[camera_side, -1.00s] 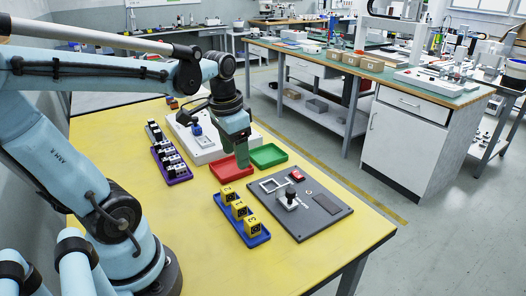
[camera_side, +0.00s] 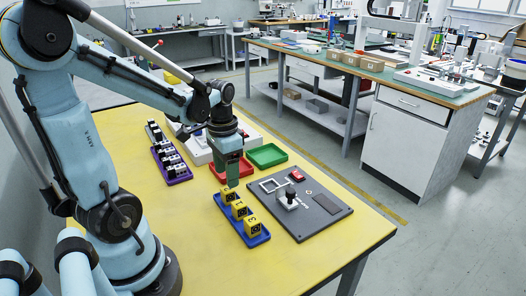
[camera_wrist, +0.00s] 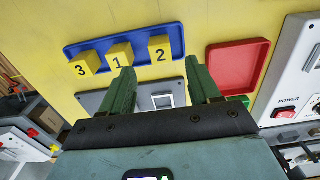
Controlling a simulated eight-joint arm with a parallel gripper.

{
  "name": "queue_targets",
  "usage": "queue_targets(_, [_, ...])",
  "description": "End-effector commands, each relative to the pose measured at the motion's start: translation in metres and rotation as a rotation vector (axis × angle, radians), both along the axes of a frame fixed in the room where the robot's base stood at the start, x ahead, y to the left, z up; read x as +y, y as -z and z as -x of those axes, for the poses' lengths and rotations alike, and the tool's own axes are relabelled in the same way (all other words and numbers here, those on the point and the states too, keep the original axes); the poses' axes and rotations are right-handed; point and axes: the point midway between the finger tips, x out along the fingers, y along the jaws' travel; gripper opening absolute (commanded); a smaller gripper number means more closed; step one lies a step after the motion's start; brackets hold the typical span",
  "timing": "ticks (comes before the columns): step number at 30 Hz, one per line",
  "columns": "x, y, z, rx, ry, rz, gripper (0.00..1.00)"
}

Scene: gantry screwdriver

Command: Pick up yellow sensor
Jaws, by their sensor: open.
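Three yellow sensors stand in a row in a blue tray (camera_side: 264,237) at the near part of the yellow table. In the side view they are a far one (camera_side: 228,193), a middle one (camera_side: 239,209) and a near one (camera_side: 252,228). In the wrist view the sensors carry numbers: 3 (camera_wrist: 87,64), 1 (camera_wrist: 120,55) and 2 (camera_wrist: 160,48). My gripper (camera_side: 232,180) is open and empty, above the table close to the far end of the blue tray. In the wrist view my gripper (camera_wrist: 160,72) has its green fingers apart, pointing toward the tray.
A red tray (camera_side: 244,168) is just behind my gripper, with a green tray (camera_side: 268,155) beyond it. A grey plate (camera_side: 318,212) with a black knob and red part lies right of the blue tray. A purple tray (camera_side: 180,180) of black-and-white parts is at left. The table's front is clear.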

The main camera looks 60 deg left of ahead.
Motion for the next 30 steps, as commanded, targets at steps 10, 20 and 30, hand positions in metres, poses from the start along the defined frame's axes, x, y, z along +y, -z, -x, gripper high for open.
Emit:
queue_targets(10, [0.002, 0.032, 0.001, 0.000, -0.001, 0.000, 0.62])
queue_targets(20, [0.001, 0.051, 0.001, -0.001, 0.000, -0.001, 0.62])
queue_targets(30, [0.001, 0.051, 0.001, -0.001, 0.000, -0.001, 0.42])
